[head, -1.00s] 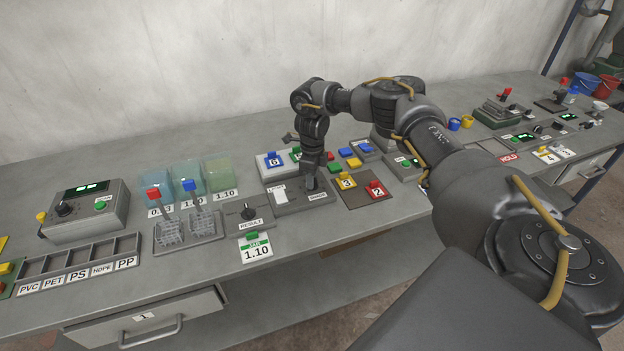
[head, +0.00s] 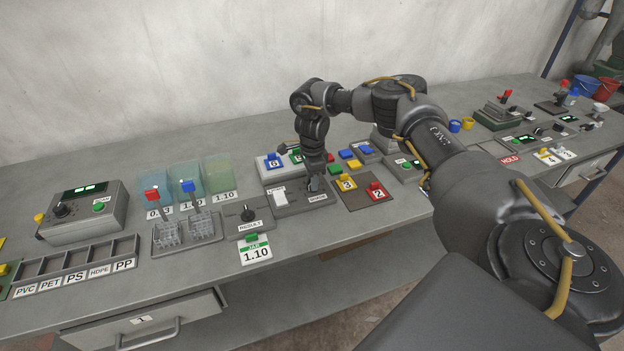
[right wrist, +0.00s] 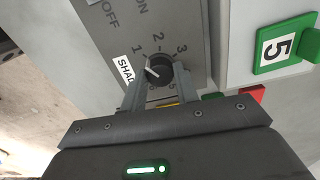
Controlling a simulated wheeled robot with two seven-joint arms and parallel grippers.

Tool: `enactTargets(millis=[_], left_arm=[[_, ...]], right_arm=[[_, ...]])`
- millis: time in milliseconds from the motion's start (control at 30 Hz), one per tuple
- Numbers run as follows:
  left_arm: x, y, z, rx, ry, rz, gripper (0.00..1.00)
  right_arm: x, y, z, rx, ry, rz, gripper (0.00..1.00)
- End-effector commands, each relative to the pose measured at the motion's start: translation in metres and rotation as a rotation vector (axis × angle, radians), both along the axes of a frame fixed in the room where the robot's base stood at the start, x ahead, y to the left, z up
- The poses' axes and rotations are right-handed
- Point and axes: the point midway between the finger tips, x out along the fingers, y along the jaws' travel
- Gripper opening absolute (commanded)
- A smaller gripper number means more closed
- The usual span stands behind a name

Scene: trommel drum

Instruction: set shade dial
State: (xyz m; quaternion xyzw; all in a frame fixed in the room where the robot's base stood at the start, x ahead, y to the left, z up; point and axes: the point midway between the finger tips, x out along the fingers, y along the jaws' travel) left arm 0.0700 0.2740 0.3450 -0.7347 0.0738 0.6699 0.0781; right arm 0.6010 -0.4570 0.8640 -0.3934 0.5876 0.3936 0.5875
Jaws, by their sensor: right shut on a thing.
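The shade dial (right wrist: 158,69) is a round black knob with a white pointer line, on a grey panel (right wrist: 187,25) marked 1, 2 and 3, beside a partly hidden SHADE label. In the right wrist view the pointer points toward the 1. My right gripper (right wrist: 160,82) is shut on the dial, one finger on each side of it. In the head view my right gripper (head: 316,184) is low over the panel (head: 292,208), and the dial is hidden there. My left gripper does not show.
A RESULT knob panel (head: 249,215) stands just left, with a green-handled 1.10 card (head: 255,251) in front. Numbered yellow (head: 346,182) and red (head: 377,191) tiles lie close on the right. A green tile marked 5 (right wrist: 286,45) is near the dial in the right wrist view.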

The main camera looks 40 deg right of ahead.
Motion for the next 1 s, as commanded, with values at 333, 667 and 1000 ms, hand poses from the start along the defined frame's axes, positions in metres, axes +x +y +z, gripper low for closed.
enactTargets(millis=[333,667,1000], left_arm=[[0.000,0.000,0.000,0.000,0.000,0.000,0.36],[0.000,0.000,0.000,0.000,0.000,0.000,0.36],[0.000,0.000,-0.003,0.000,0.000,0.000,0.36]], right_arm=[[0.001,0.000,0.000,0.000,-0.002,0.009,0.07],[0.000,0.000,0.000,0.000,-0.001,0.008,0.52],[0.001,0.000,0.012,0.000,-0.004,0.006,0.52]])
